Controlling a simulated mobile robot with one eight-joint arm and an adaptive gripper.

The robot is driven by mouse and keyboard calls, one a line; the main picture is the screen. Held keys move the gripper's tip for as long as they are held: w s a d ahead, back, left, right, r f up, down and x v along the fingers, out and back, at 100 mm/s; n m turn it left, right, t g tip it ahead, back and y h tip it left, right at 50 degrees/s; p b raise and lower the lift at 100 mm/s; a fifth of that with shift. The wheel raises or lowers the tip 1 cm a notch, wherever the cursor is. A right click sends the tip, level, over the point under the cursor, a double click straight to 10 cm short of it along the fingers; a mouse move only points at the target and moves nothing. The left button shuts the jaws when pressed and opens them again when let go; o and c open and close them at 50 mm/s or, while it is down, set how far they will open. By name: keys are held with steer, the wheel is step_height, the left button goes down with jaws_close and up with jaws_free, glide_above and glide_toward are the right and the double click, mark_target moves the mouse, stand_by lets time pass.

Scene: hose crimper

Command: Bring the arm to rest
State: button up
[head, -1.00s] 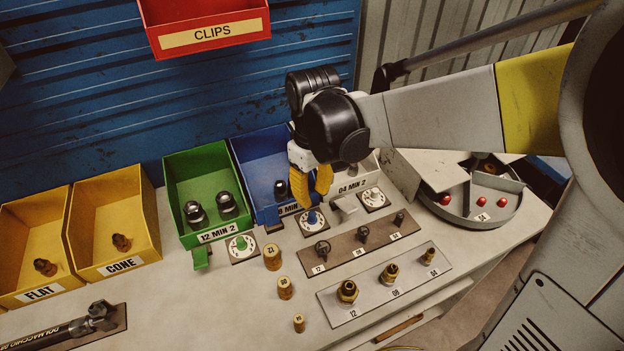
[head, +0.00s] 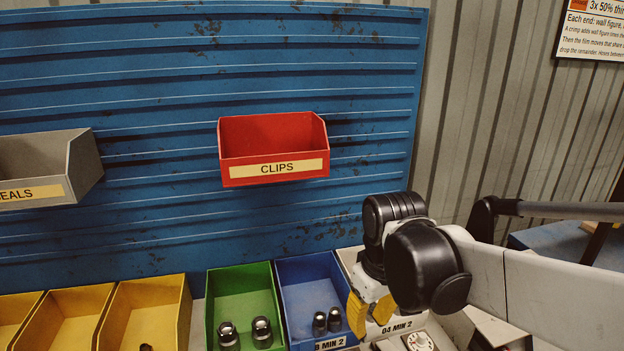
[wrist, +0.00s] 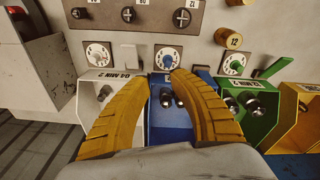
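My gripper (head: 366,325) is at the lower right of the head view, near the front of the blue bin (head: 297,273) and the white "04 MIN 2" bin (head: 397,327). In the wrist view its two yellow fingers (wrist: 161,79) stand apart, with nothing held between them. Beyond the gap, the blue bin (wrist: 160,130) shows two dark fittings (wrist: 174,98). The fingers appear above the bins; I cannot tell the exact clearance. My arm reaches in from the right, bent at the black wrist joint.
A green bin (head: 243,290) with two fittings and yellow bins (head: 147,310) stand to the left. A red CLIPS bin (head: 273,169) and a grey bin (head: 84,168) hang on the blue wall panel (head: 160,90). Dials (wrist: 167,58) and a fitting rack (wrist: 130,16) lie before the bins.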

steer(key=s+d+r+m+t, duration=0.2)
steer(key=s+d+m+t, duration=0.3)
steer(key=s+d, duration=0.2)
steer(key=shift+s+d+m+t, duration=0.15)
steer(key=shift+s+m+t, duration=0.2)
steer(key=shift+s, duration=0.35)
